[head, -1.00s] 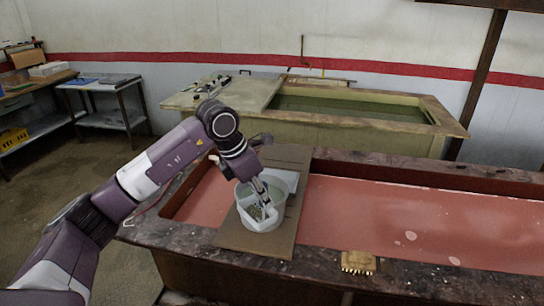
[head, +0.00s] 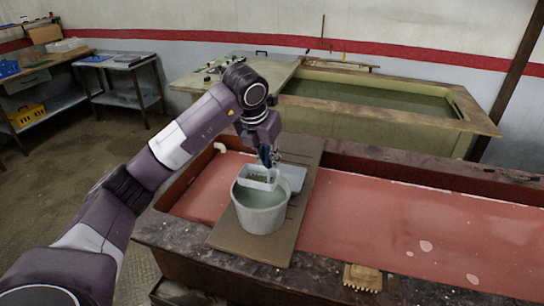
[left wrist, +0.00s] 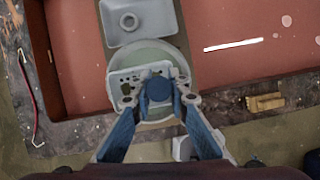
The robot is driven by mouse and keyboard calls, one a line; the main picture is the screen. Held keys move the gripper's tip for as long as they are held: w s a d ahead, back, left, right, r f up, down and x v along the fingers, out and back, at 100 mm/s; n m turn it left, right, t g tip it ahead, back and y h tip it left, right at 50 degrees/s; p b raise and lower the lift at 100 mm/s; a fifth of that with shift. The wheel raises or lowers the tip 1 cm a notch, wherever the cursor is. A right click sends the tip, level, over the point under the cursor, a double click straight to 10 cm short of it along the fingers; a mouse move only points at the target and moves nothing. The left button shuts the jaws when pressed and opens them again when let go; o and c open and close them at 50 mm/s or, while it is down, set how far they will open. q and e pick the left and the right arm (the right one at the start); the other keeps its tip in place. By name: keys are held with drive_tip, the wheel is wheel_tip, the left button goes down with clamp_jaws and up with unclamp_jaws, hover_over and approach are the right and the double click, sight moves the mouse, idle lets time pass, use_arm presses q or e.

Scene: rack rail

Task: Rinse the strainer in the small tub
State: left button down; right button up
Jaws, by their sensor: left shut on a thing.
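The strainer (head: 257,179) is a small white rectangular basket with greenish-brown bits in it. My left gripper (head: 268,160) is shut on the strainer's dark blue round knob, which shows in the left wrist view (left wrist: 158,89). The strainer hangs roughly level over the small tub (head: 262,215), at about its rim or just above; the exact gap is hard to tell. The tub is a round whitish bucket holding greenish liquid, and its rim shows around the strainer in the left wrist view (left wrist: 180,58). My right gripper is not in view.
The tub stands on a brown board (head: 235,240) laid across a long trough with a reddish floor (head: 410,225). A pale rectangular tray (head: 293,176) lies just behind the tub. A yellowish brush-like block (head: 362,277) rests on the trough's front edge. A green-filled tank (head: 370,95) stands behind.

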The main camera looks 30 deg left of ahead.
sight(270, 181)
use_arm(q)
drive_tip(key=shift+f, duration=0.6)
drive_tip(key=b+x, duration=0.2)
drive_tip(key=x, duration=0.1)
drive_tip(key=shift+f, duration=0.2)
drive_tip(key=shift+s+f+b, duration=0.15)
drive_tip(key=shift+f+b, duration=0.4)
drive_tip(key=shift+s+f+b, duration=0.15)
drive_tip(key=shift+f+b, duration=0.35)
drive_tip(key=shift+b, duration=0.05)
wheel_tip(270, 181, down, 3)
drive_tip(key=shift+w+f+b, duration=0.15)
drive_tip(key=shift+f+b, duration=0.05)
drive_tip(key=shift+b, duration=0.95)
drive_tip(key=shift+f, duration=0.3)
drive_tip(key=shift+r, duration=0.1)
drive_tip(key=shift+r, duration=0.55)
drive_tip(key=shift+f+b, duration=0.6)
drive_tip(key=shift+f, duration=0.4)
drive_tip(key=shift+r, duration=0.1)
